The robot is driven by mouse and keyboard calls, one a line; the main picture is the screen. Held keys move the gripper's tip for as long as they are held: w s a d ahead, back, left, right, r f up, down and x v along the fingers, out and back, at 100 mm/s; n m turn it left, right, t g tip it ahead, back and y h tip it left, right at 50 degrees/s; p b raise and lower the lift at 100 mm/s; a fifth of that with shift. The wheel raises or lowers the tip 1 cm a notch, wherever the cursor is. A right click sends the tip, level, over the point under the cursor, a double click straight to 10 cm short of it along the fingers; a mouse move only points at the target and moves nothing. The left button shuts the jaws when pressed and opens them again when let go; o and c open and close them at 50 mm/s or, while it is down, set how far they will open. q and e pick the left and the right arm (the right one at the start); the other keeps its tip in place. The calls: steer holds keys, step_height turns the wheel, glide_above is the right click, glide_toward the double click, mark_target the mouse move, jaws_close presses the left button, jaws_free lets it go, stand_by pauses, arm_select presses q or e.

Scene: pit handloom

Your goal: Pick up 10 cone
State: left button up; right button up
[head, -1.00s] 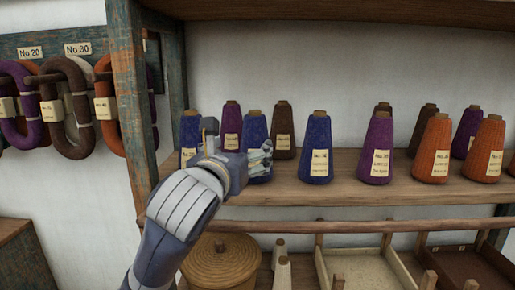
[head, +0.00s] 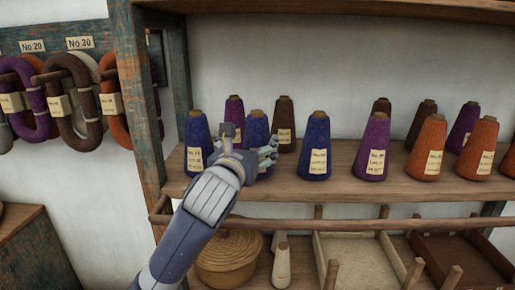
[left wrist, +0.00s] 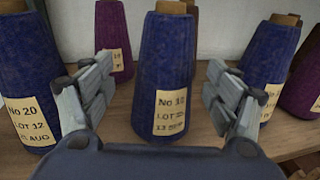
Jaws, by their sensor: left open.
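A blue cone (left wrist: 163,75) stands upright in the middle of the left wrist view. Its label starts "No 1"; the second digit is hard to read. In the head view this blue cone (head: 257,122) is partly hidden by my left gripper (head: 250,150). The left gripper is open and empty, with one finger on each side of the cone's front in the left wrist view (left wrist: 160,98). I cannot tell whether the fingers touch it. A blue cone labelled No 20 (left wrist: 28,75) stands to its left, and another blue cone (left wrist: 268,60) to its right.
Purple (head: 374,148), brown (head: 284,115) and orange (head: 427,145) cones share the wooden shelf (head: 335,185). A rail (head: 340,224) runs below it, above a lidded basket (head: 230,255) and trays. A post (head: 137,100) and hanging yarn rings (head: 75,105) are left.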

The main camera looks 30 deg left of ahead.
mark_target(254, 141)
arm_select(q)
steer(key=x, duration=0.1)
steer(key=p+x, duration=0.1)
steer(key=x, duration=0.1)
steer(key=shift+w+d+r, duration=0.2)
steer(key=shift+d, duration=0.05)
steer(key=shift+w+a+f+p, duration=0.15)
steer(key=shift+w+a+p, duration=0.15)
steer(key=shift+w, duration=0.35)
arm_select(e)
steer(key=shift+s+d+r, duration=0.1)
steer(key=shift+s+r, duration=0.15)
steer(key=shift+r, duration=0.25)
steer(key=shift+s+d+r, duration=0.1)
steer(key=shift+s+r, duration=0.1)
steer(key=shift+r, duration=0.25)
arm_select(q)
steer(key=shift+c, duration=0.2)
steer(key=shift+s, duration=0.1)
steer(key=c, duration=1.3)
arm_select(e)
steer(key=shift+w, duration=0.1)
